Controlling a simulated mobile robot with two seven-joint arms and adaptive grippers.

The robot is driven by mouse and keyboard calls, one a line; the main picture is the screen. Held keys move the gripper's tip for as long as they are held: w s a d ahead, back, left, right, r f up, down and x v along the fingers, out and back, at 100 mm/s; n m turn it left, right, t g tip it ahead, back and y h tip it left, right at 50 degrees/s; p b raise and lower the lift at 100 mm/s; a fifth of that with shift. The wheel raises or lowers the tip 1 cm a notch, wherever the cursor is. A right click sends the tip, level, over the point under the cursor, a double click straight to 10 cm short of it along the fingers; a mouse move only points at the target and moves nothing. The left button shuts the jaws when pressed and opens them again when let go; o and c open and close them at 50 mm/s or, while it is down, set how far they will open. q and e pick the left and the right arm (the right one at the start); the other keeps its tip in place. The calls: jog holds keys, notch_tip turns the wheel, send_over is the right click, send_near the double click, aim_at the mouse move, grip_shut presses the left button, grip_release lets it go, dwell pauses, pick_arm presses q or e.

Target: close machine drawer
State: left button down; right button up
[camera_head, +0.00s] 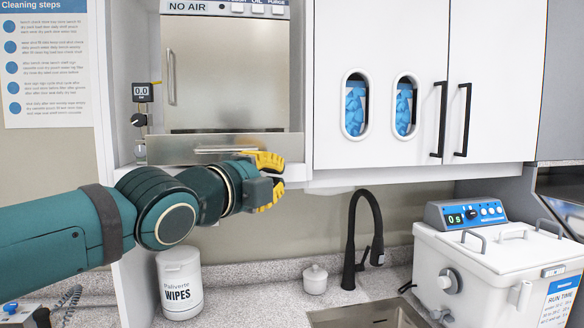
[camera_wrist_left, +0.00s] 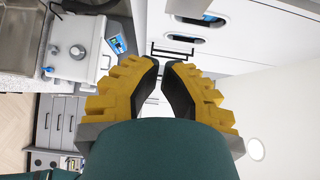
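The machine (camera_head: 230,75) stands in the white bay at the upper left of the head view, with a steel door and a "NO AIR" label. Its drawer (camera_head: 270,147) is the low metal front with a bar handle below that door. A dark gap shows above the drawer, and its front sits out ahead of the door. My left gripper (camera_head: 276,180), with yellow fingers, is at the drawer's lower right, in front of the shelf edge. In the left wrist view, its fingers (camera_wrist_left: 160,68) stand a little apart with nothing between them. I cannot tell whether it touches the drawer. My right gripper is out of view.
White cupboard doors (camera_head: 391,60) with black handles are right of the bay. Below are a black tap (camera_head: 352,240), a sink (camera_head: 368,316), a wipes tub (camera_head: 180,283), a small white jar (camera_head: 314,280) and a white bath unit (camera_head: 490,265). A small gauge (camera_head: 143,92) hangs left of the machine.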

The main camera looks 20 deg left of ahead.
pick_arm(q)
jog(key=a+p+x, duration=0.2)
jog(key=p+x, duration=0.1)
jog(key=x, duration=0.7)
jog(key=shift+w+a+p, duration=0.3)
jog(key=shift+w+p, duration=0.05)
